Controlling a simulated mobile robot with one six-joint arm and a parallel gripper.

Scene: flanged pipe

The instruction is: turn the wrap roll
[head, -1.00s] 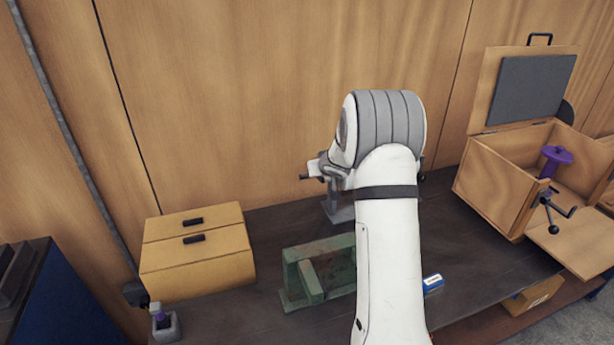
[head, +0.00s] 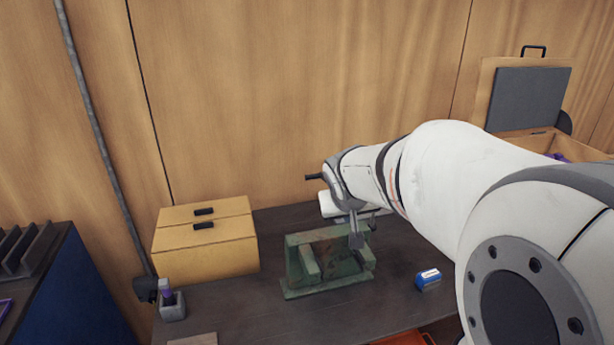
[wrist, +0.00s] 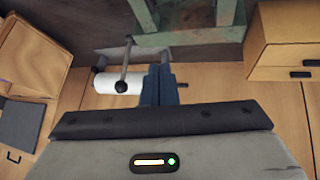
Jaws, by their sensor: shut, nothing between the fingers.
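The white wrap roll (wrist: 112,82) lies on its stand near the back wall in the wrist view. In the head view a white part of it (head: 328,204) shows behind my arm, and the rest is hidden. A grey crank with a round knob (wrist: 125,62) crosses in front of the roll in the wrist view. My gripper (wrist: 160,68) is shut and empty. Its fingertips appear just right of the roll and crank in that view. In the head view my gripper (head: 356,243) points down by the green frame; I cannot tell whether they touch.
A rusty green metal frame (head: 303,284) stands on the dark bench (head: 245,318). A wooden drawer box (head: 205,252) is at left, a blue-and-white block (head: 428,279) at right. An open wooden case (head: 490,95) stands at far right.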

